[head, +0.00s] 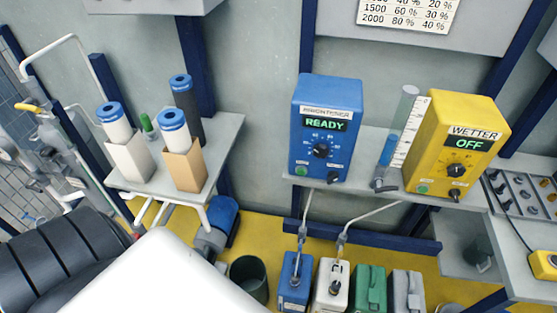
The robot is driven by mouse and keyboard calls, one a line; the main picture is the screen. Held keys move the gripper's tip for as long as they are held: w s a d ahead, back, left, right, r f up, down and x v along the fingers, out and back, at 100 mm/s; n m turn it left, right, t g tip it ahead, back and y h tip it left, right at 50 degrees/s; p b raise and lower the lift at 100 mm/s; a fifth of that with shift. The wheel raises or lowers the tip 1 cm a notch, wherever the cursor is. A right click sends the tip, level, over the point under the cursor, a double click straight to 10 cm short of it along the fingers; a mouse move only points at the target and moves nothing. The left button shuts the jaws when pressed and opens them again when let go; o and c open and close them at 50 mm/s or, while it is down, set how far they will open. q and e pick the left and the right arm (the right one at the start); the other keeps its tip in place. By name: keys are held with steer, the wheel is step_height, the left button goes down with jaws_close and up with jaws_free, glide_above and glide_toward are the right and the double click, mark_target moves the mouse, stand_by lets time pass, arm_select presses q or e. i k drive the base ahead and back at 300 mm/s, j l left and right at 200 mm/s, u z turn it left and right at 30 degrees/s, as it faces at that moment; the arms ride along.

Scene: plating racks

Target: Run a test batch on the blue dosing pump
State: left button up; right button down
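The blue dosing pump (325,130) stands on a grey wall shelf in the middle of the head view. Its green display (324,123) reads READY. Below it are a black dial knob (320,151) with scale marks around it, a green button (301,171) at the lower left and a small black switch (333,180) at the lower right. To its right, a clear upright tube (405,104) with a white scale (411,132) stands beside a shorter tube part that looks blue. Neither of my grippers shows.
A yellow pump (458,144) labelled WETTER reads OFF on the same shelf (362,181). A percentage chart (408,12) hangs above. Blue (295,278), white (331,284), green (368,287) and grey (407,290) canisters stand below. Blue-capped filter cartridges (174,130) stand on the left shelf.

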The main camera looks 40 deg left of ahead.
mark_target(301, 172)
steer(key=j+u, duration=0.2)
steer(key=u, duration=0.6)
